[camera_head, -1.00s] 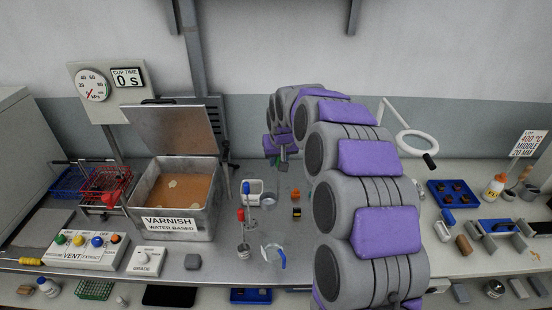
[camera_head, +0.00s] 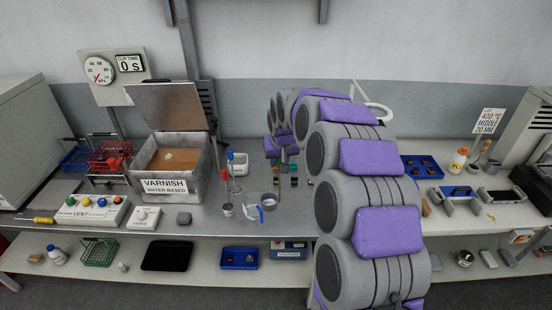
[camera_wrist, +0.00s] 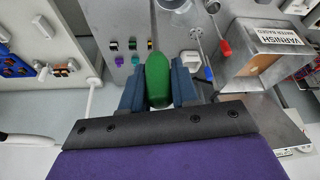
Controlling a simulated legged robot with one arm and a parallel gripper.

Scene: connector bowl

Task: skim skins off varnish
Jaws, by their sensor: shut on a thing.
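The varnish tank (camera_head: 188,184) stands open on the bench at left, its lid (camera_head: 170,107) raised. Orange-brown varnish (camera_head: 158,162) shows inside with a pale skin patch (camera_head: 181,156) on it. In the wrist view the tank (camera_wrist: 243,60) is at upper right, its label upside down. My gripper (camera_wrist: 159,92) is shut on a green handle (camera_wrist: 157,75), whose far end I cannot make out. In the head view my gripper (camera_head: 284,152) is small and partly hidden by my arm, right of the tank. Red-handled (camera_head: 230,157) and blue-handled (camera_head: 222,175) tools stand between them.
A control box with coloured buttons (camera_head: 85,213) sits in front of the tank at left. Wire baskets (camera_head: 112,157) stand left of it. A clear beaker (camera_head: 252,212) and a small metal cup (camera_head: 269,203) are on the bench. A blue tray (camera_head: 422,167) lies at right.

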